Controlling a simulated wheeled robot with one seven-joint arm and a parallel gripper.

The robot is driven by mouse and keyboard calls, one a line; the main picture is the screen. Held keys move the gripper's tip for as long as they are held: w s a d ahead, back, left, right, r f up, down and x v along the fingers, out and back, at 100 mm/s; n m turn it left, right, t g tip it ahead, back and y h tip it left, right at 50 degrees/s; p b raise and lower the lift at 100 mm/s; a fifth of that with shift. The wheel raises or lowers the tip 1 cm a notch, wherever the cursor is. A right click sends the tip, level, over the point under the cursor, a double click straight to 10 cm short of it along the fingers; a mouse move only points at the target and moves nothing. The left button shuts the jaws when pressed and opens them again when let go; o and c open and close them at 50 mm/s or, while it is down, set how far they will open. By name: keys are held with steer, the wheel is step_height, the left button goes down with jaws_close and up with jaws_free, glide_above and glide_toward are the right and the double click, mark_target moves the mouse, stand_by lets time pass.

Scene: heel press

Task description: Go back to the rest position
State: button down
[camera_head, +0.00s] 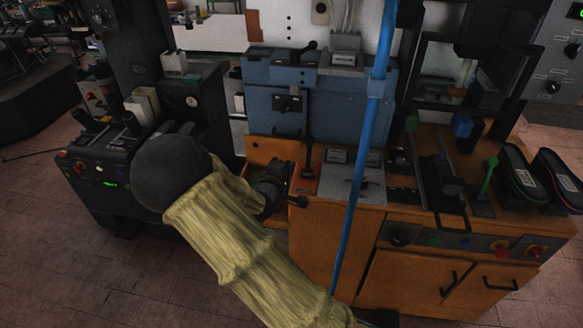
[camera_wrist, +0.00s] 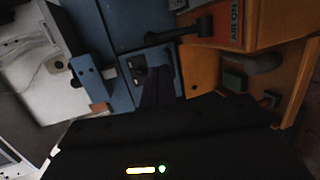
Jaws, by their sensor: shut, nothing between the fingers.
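My gripper (camera_wrist: 161,88) shows in the wrist view with its two dark fingers together and nothing between them. In the head view my arm, in a yellowish sleeve with a black rounded joint, reaches in from the bottom. The dark gripper end (camera_head: 272,182) is partly hidden behind the sleeve, in front of the orange machine (camera_head: 318,248). In the wrist view, the fingers point toward a blue panel (camera_wrist: 113,32) with a small dark fitting. A black lever (camera_wrist: 184,31) stands by an "AIR ON" label (camera_wrist: 236,20); whether the fingers touch anything cannot be told.
A blue machine housing (camera_head: 276,118) stands behind the orange cabinet. A blue pole (camera_head: 362,165) rises in front of it. Two dark shoes (camera_head: 522,176) sit on the right end. A black machine (camera_head: 95,150) stands at left. Tiled floor (camera_head: 70,265) is clear at lower left.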

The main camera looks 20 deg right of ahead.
steer(key=shift+d, duration=0.1)
steer(key=s+a+r+m+g+y+p, duration=0.1)
steer(key=s+m+g+y, duration=0.3)
steer(key=s, duration=0.8)
steer(key=s+a+r+m+g+y, duration=0.3)
steer(key=s+m+g+y, duration=0.2)
steer(key=s, duration=0.7)
steer(key=shift+s+r+m+p, duration=0.2)
steer(key=shift+s+m+p, duration=0.15)
steer(key=shift+m, duration=0.55)
steer(key=shift+a, duration=0.1)
steer(key=shift+w, duration=0.1)
